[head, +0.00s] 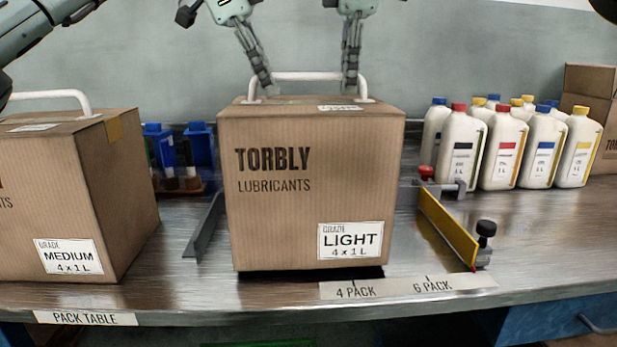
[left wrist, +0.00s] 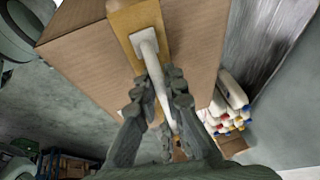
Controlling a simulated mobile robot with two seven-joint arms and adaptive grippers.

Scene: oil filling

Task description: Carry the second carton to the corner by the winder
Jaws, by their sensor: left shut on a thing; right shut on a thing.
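A brown TORBLY carton labelled LIGHT (head: 270,215) is in the middle of the head view, upright, with a white handle (head: 305,76) on top. A dark strip shows under its bottom edge, so it looks slightly above the pack table. My left gripper (head: 264,85) is shut on the left part of the handle; the left wrist view shows its fingers (left wrist: 157,88) around the white bar. My right gripper (head: 350,85) is shut on the right part. A second carton labelled MEDIUM (head: 50,190) stands at the left with its own white handle. I cannot make out the winder.
A metal guide (head: 204,228) stands left of the LIGHT carton and a yellow-edged guide (head: 447,228) with a black knob stands right. Several white bottles (head: 500,150) and another carton (head: 590,85) are at the right. Blue items (head: 180,150) sit behind, between the cartons.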

